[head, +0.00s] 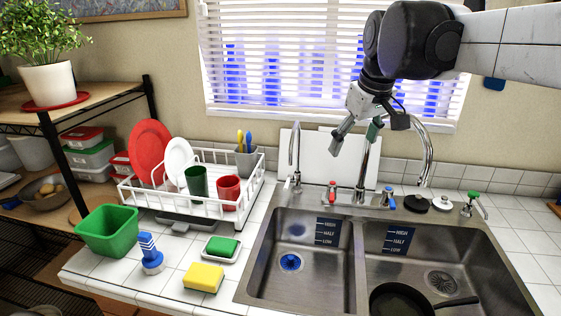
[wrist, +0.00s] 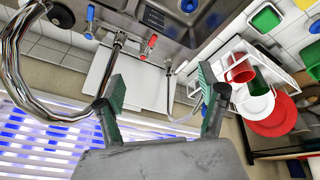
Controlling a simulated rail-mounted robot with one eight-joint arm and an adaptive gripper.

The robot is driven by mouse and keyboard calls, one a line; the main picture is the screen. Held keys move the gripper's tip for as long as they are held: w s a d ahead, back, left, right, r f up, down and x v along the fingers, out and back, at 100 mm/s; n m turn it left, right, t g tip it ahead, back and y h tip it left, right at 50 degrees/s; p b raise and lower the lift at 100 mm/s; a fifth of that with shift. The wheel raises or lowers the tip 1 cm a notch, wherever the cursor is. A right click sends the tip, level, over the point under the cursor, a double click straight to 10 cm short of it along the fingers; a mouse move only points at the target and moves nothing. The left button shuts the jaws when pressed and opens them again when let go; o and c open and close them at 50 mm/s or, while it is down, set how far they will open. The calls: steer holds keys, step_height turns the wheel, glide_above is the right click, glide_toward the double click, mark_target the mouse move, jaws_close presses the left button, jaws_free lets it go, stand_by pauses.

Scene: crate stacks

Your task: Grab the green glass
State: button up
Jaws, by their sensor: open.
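The green glass (head: 196,181) stands in the white dish rack (head: 185,208) on the counter, left of the sink. A red mug (head: 229,190) is just to its right. The glass also shows in the wrist view (wrist: 259,81), at the right, partly hidden by the red mug and rack. My gripper (head: 356,140) is open and empty, up in front of the window and above the faucet. It is well to the right of the glass and higher. In the wrist view its two green-padded fingers (wrist: 162,84) are spread apart.
A tall faucet (head: 364,170) rises below my gripper, behind the double sink (head: 355,250). A white plate (head: 178,160), a red plate (head: 150,148) and a grey utensil cup (head: 246,162) stand in the rack. A green tub (head: 107,230) and yellow sponge (head: 203,277) sit in front.

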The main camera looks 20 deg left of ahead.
steer(key=w+a+r+n+g+p, duration=0.1)
steer(key=w+a+n+p, duration=0.3)
steer(key=a, duration=1)
steer(key=n+g+p, duration=0.3)
steer(key=n, duration=0.3)
glide_toward(196, 180)
steer(key=w+a+r, duration=0.2)
steer(key=w, duration=0.1)
steer(key=shift+n+h, duration=0.3)
steer(key=shift+s+a+f+p, duration=0.15)
steer(key=shift+a+f+p, duration=0.15)
steer(key=shift+f, duration=2.05)
steer(key=shift+s+a+f+p, duration=0.2)
steer(key=shift+a+f, duration=0.2)
steer(key=shift+f, duration=1.95)
steer(key=shift+s+a+f+p, duration=0.1)
steer(key=shift+a+f+p, duration=0.2)
steer(key=shift+f, duration=2.05)
steer(key=c, duration=1.5)
steer(key=shift+o, duration=0.2)
steer(key=shift+w+r, duration=0.1)
